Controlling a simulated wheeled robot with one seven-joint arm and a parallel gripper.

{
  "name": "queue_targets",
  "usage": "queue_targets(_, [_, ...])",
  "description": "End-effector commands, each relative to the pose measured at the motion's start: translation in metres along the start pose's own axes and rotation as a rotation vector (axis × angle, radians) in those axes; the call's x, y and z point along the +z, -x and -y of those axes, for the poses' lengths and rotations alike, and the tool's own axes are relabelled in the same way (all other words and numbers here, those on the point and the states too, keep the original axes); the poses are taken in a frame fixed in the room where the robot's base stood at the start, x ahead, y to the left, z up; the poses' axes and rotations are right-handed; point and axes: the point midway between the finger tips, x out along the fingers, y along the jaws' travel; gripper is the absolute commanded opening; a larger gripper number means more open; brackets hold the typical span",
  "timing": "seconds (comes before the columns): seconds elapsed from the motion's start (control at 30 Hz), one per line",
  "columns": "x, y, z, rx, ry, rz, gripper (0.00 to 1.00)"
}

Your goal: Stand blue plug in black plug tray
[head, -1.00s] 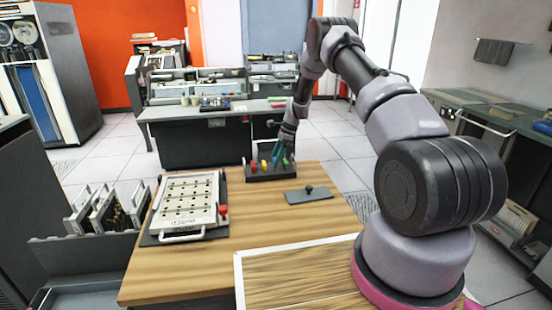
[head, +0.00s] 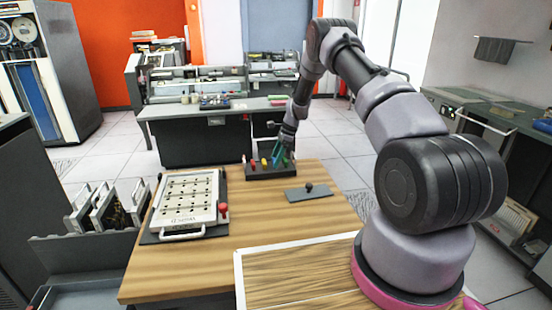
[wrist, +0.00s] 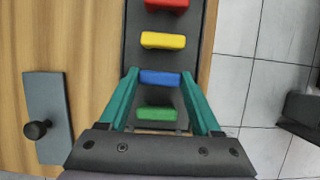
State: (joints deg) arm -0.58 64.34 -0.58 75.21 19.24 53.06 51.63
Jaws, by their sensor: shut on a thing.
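The black plug tray (wrist: 192,28) stands on the far edge of the wooden table; it also shows in the head view (head: 262,175). A row of plugs stands in it: red (wrist: 167,3), yellow (wrist: 163,40), blue and green (wrist: 157,113). My gripper (wrist: 160,75) has its teal fingers on either side of the blue plug (wrist: 160,78) and is shut on it. The blue plug is in line with the row, between yellow and green. Its lower end is hidden, so I cannot tell how deep it sits. In the head view, my gripper (head: 278,157) mostly hides it.
A flat grey plate with a black knob (head: 308,191) lies right of the tray. A white punched panel with a handle and red knob (head: 185,200) lies at the left. Racked boards (head: 105,210) stand beyond the table's left edge. The middle of the table is clear.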

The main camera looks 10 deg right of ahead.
Motion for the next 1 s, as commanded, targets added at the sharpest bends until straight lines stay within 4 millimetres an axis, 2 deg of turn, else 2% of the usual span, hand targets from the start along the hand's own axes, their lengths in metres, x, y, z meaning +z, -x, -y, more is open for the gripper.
queue_targets(0.47, [-0.002,-0.004,0.000,0.000,0.000,-0.001,0.25])
queue_targets(0.5, [-0.002,-0.004,0.000,0.001,0.000,-0.001,0.76])
queue_targets(0.57, [-0.002,-0.004,0.000,0.001,0.000,-0.001,0.99])
queue_targets(0.83, [-0.002,-0.002,0.000,-0.001,0.000,0.000,1.00])
queue_targets(1.0, [-0.002,0.016,0.001,-0.004,0.000,-0.001,1.00])
